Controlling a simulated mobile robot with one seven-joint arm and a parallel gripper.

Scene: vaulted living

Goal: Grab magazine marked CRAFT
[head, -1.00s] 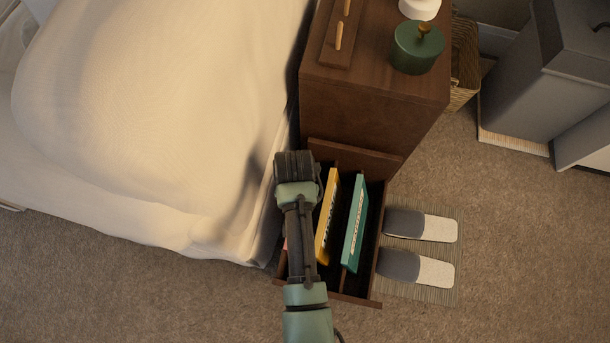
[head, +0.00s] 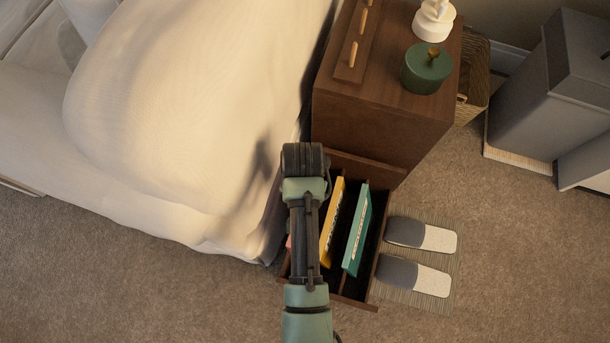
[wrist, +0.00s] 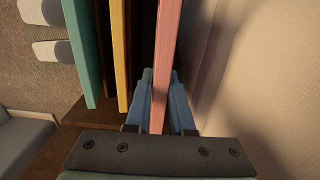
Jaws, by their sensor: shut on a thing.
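My gripper (wrist: 161,78) has its blue fingers on both sides of a pink magazine (wrist: 170,35) in the wrist view and is shut on it. Only the pink magazine's edge shows there, so I cannot read its marking. In the head view my arm hides the gripper, and only a pink sliver (head: 289,242) shows at the drawer's left side. A yellow magazine (head: 332,222) and a teal magazine (head: 357,230) stand on edge in the open drawer. Their lettering is too small to read.
The drawer (head: 352,299) sticks out of a brown wooden cabinet (head: 375,125). A bed (head: 190,130) lies close on the left. Slippers (head: 415,277) rest on a mat to the right. A green pot (head: 426,68) and a white figurine (head: 434,20) stand on the cabinet. Carpet is clear in front.

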